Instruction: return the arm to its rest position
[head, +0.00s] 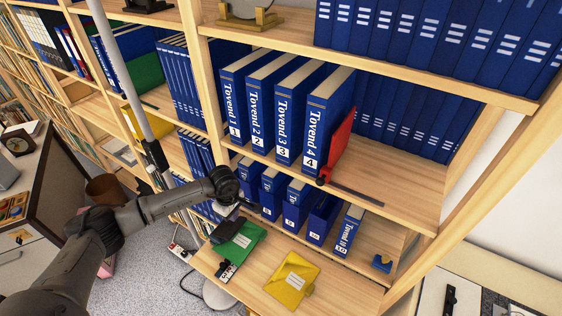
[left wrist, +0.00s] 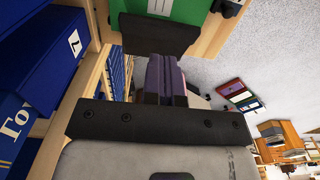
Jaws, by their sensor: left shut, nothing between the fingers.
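My left arm (head: 150,212) reaches in from the left side of the head view, bent at a dark wrist joint. My left gripper (head: 226,210) is beside the front of the bookcase, close to the lower blue binders and above the green folder (head: 238,241). In the left wrist view the fingers of my left gripper (left wrist: 166,78) are together with nothing between them. The green folder (left wrist: 178,8) shows at the top of that view. My right gripper is not in view.
A yellow folder (head: 292,278) lies on the lowest board. A desk (head: 48,195) stands at left.

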